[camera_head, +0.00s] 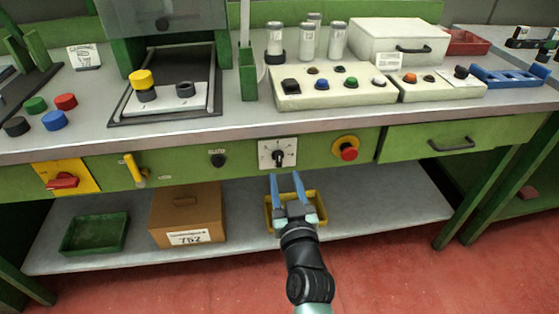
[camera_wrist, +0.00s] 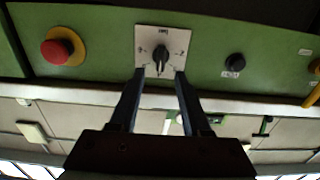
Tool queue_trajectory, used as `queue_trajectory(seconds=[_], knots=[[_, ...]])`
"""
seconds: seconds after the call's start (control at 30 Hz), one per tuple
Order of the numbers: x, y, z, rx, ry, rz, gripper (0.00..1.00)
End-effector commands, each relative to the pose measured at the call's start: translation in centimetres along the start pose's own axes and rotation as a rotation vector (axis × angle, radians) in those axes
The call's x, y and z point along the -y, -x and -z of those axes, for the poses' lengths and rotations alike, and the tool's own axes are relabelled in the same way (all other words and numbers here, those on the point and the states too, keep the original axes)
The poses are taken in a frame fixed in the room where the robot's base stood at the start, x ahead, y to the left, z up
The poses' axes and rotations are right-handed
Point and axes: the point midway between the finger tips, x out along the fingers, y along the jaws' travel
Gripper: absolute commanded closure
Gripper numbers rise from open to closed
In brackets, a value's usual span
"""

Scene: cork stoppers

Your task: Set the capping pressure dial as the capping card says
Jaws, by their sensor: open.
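The dial is a black knob (camera_head: 278,157) on a square white plate (camera_head: 264,149) in the green front panel below the worktop. In the wrist view the knob (camera_wrist: 160,55) sits on its white plate (camera_wrist: 177,36), with small marks around it too small to read. My gripper (camera_head: 285,175) is open, with two blue fingers pointing up at the plate. In the wrist view the fingertips of my gripper (camera_wrist: 160,72) are spread either side of the knob's lower end; I cannot tell whether they touch it. A white card (camera_head: 85,57) stands at the back left; its lettering is not legible.
A red button on a yellow ring (camera_head: 348,149) is right of the dial and a small black knob (camera_head: 218,160) left. A yellow handle (camera_head: 135,170) and a red switch (camera_head: 62,181) are farther left. A yellow bin (camera_head: 320,205) and brown box (camera_head: 187,212) stand on the shelf below.

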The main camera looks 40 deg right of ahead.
Motion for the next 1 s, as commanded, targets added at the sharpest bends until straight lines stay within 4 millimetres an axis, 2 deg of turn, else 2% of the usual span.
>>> queue_trajectory(seconds=[0.03, 0.2, 0.4, 0.8, 0.87, 1.0], knots=[[0.0, -1.1, 0.0, -0.002, -0.002, 0.0, 0.53], [0.1, -3.7, 0.0, -0.001, -0.001, 0.001, 0.53], [0.1, -5.7, 0.0, -0.001, 0.0, 0.001, 0.53], [0.1, -6.3, 0.1, 0.0, 0.0, 0.001, 0.53], [0.1, -6.3, 0.1, 0.0, 0.0, 0.001, 0.61], [0.1, -6.3, 0.1, 0.0, 0.0, 0.001, 0.87]])
